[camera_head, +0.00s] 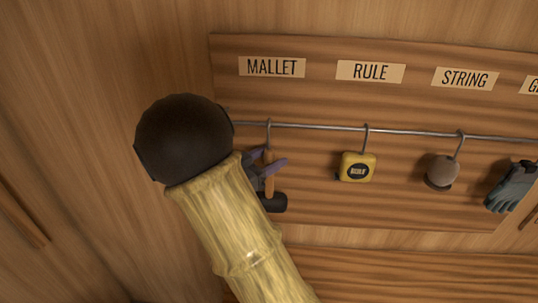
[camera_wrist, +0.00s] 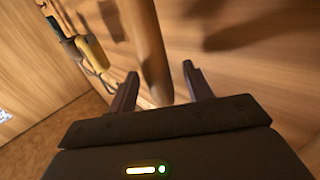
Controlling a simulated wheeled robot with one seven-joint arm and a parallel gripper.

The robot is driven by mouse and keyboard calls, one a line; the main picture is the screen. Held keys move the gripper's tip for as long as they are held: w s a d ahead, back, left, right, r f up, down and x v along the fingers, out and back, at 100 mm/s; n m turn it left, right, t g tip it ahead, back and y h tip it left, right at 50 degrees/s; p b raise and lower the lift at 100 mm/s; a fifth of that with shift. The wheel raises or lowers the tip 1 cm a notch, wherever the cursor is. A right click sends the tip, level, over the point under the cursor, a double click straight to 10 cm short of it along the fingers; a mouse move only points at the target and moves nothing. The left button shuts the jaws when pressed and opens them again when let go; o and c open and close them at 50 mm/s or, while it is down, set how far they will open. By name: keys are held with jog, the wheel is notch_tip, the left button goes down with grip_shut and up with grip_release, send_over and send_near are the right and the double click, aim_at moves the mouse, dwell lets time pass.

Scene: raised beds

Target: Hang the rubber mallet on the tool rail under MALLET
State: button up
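The rubber mallet (camera_head: 269,184) hangs head down from a hook on the rail, below the MALLET label (camera_head: 272,67). Its wooden handle is up and its black head (camera_head: 272,203) is at the bottom. My gripper (camera_head: 265,166) is at the handle, partly hidden behind a bamboo pole in the head view. In the wrist view the handle (camera_wrist: 149,50) runs down between the two spread fingers of my gripper (camera_wrist: 160,70). A gap shows beside the handle, so the fingers are open around or just short of it.
A thick bamboo pole (camera_head: 235,230) with a dark round cap (camera_head: 184,138) stands close to the head camera. Along the rail (camera_head: 310,127) to the right hang a yellow tape rule (camera_head: 358,167), a string ball (camera_head: 442,170) and grey gloves (camera_head: 510,187).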

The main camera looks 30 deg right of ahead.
jog(key=shift+a+f+b, duration=0.15)
jog(key=shift+a+b, duration=0.15)
jog(key=shift+a, duration=0.35)
jog(key=s+a+b, duration=0.3)
jog(key=a+b, duration=0.1)
jog(key=a, duration=1.1)
jog(key=shift+s+a+r, duration=0.15)
jog(key=shift+a+r, duration=0.05)
jog(key=shift+a, duration=0.2)
